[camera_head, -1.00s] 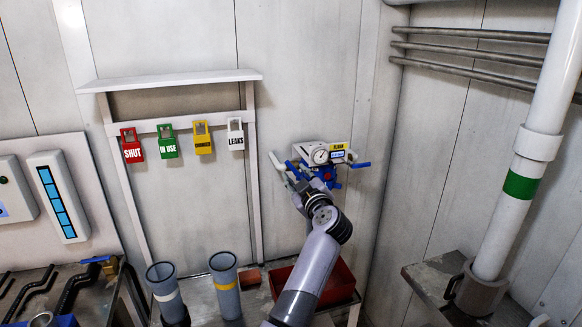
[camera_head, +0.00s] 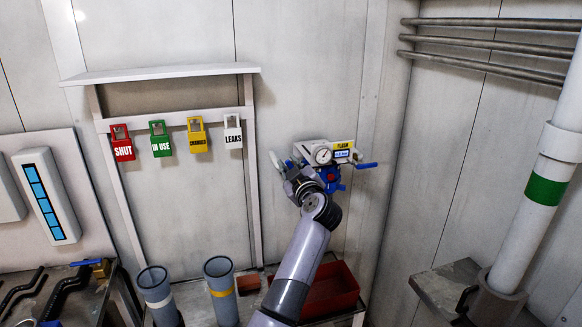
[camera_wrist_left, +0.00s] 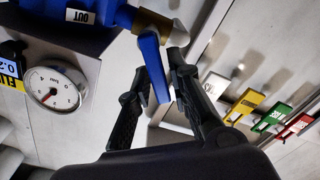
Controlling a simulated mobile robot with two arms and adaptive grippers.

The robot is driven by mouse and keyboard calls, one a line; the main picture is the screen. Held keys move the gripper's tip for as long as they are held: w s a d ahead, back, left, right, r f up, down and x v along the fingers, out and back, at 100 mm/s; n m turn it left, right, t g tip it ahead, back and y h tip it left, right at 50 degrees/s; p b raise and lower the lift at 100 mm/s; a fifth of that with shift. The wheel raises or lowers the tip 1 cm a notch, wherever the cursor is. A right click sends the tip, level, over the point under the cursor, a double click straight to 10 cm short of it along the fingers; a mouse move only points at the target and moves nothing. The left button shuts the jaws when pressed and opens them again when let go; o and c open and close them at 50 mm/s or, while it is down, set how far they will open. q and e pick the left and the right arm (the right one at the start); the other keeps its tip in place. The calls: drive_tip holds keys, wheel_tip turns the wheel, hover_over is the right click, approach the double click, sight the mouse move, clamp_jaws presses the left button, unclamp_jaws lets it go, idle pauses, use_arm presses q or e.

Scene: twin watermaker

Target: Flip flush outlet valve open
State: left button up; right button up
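The flush unit is a grey box with a round gauge (camera_head: 322,154) and a yellow label, on the back wall in the head view. In the left wrist view its gauge (camera_wrist_left: 53,88) is at left, and a blue valve body marked OUT (camera_wrist_left: 80,16) is at the top. A blue outlet lever (camera_wrist_left: 154,70) hangs down from a brass-coloured fitting. My left gripper (camera_wrist_left: 160,72) is open, with its dark fingers on either side of this lever. I cannot tell whether they touch it. In the head view my left gripper (camera_head: 284,166) is at the unit's left side. My right gripper is out of view.
Another blue lever (camera_head: 366,165) sticks out at the unit's right. Red, green, yellow and white tags hang on a rack (camera_head: 180,122) to the left. A red tray (camera_head: 335,292) and upright grey tubes (camera_head: 220,290) stand below. A white pipe (camera_head: 545,190) stands at right.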

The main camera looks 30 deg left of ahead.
use_arm(q)
clamp_jaws()
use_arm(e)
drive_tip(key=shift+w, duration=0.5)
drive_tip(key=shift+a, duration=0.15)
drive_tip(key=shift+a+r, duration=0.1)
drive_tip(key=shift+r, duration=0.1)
use_arm(q)
drive_tip(key=shift+s+a+f+n+p, duration=0.1)
drive_tip(key=shift+s+f+n+p, duration=0.1)
drive_tip(key=shift+n+p, duration=0.6)
drive_tip(key=shift+s+a+f+n+p, duration=0.15)
drive_tip(key=shift+f+n+p, duration=0.25)
drive_tip(key=shift+n, duration=1.15)
drive_tip(key=shift+s+a+f+n+p, duration=0.15)
drive_tip(key=shift+f+n, duration=0.4)
drive_tip(key=shift+n, duration=0.95)
drive_tip(key=shift+s+a+f+n+p, duration=0.1)
drive_tip(key=shift+f+n+p, duration=0.3)
drive_tip(key=shift+n, duration=1.15)
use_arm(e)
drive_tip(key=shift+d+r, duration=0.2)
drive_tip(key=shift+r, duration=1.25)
use_arm(q)
drive_tip(key=shift+f, duration=0.2)
